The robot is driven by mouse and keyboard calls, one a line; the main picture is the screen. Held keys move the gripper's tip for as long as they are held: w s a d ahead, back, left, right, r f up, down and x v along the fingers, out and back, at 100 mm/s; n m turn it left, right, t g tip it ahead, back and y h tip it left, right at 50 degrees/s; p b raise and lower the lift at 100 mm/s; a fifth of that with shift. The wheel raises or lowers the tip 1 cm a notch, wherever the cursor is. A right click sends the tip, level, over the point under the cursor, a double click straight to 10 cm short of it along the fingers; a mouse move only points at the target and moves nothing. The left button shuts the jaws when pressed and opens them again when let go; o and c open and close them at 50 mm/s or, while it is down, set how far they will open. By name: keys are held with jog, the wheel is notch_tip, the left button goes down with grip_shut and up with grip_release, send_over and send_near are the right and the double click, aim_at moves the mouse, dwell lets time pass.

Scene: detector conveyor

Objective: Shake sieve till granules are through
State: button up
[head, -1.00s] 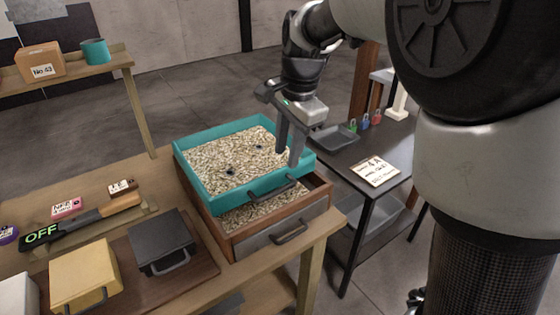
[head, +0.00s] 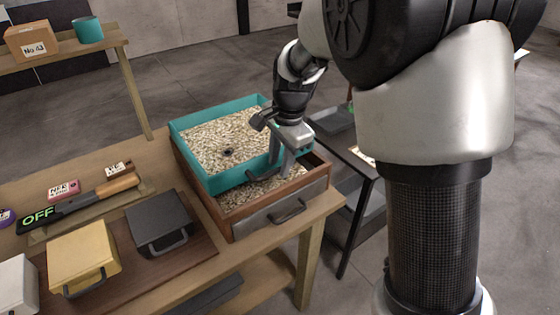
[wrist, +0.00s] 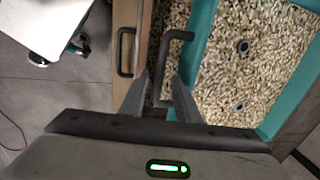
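The teal sieve (head: 228,180) sits slightly askew on a wooden box with a grey front (head: 262,217). Pale granules (head: 215,140) cover the sieve's floor, with a small dark round item (head: 228,152) among them; the wrist view shows two such items. Granules also lie in the box below (head: 238,195). My gripper (head: 279,168) is down at the sieve's front handle. In the wrist view, my gripper (wrist: 161,78) is open, its fingers either side of the dark handle (wrist: 176,36). Whether they touch it I cannot tell.
A black case (head: 160,222) and a yellow case (head: 84,255) stand left of the box. A dark paddle reading OFF (head: 75,207) lies behind them. A dark side table (head: 345,160) is at the right, partly hidden by my arm.

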grip_shut()
jog(key=shift+s, duration=0.1)
jog(key=s+d, duration=0.1)
jog(key=s, duration=0.1)
jog(key=s+d, duration=0.2)
jog(key=shift+s+d, duration=0.15)
jog(key=shift+s, duration=0.2)
jog(key=shift+o, duration=0.4)
grip_release()
jog(key=shift+r, duration=0.1)
notch_tip(320, 180, up, 17)
jog(key=s+d+p, duration=0.1)
jog(key=s+p, duration=0.1)
jog(key=shift+s+d, duration=0.25)
jog(key=shift+d, duration=0.1)
